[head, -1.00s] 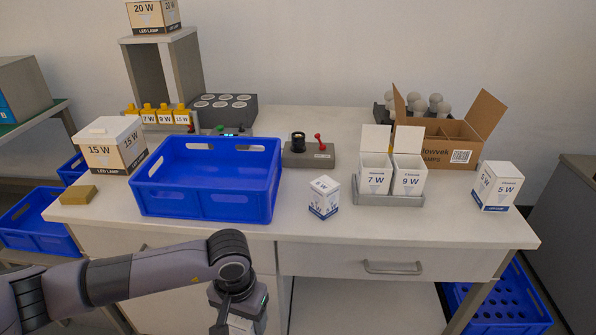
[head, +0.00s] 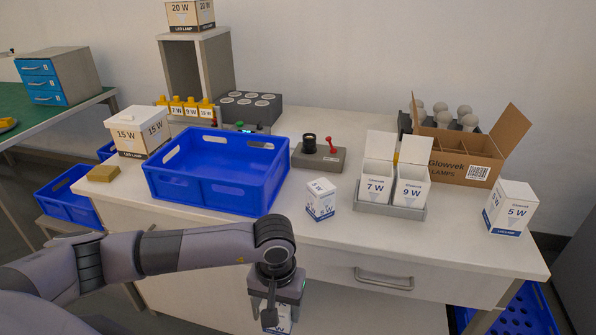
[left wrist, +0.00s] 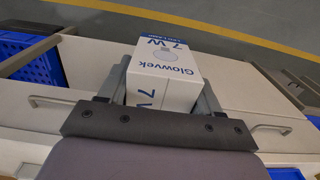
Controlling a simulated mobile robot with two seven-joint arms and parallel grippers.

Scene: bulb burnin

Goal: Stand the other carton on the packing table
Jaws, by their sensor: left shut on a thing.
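My left gripper (head: 285,307) is shut on a small white carton with blue print (head: 283,321), low in front of the table's front edge in the head view. In the left wrist view the carton (left wrist: 166,72) sits between the fingers and reads "Glowvek" and "7 W". A larger "5 W" carton (head: 509,209) stands at the table's right end. My right gripper is not in view.
A blue crate (head: 174,192) fills the table's left middle. A grey tray (head: 375,209) holds two open cartons, "7 W" and "9 W". A divided cardboard box (head: 448,158) stands behind. A green-topped table (head: 55,128) with a blue drawer unit (head: 44,82) is at left.

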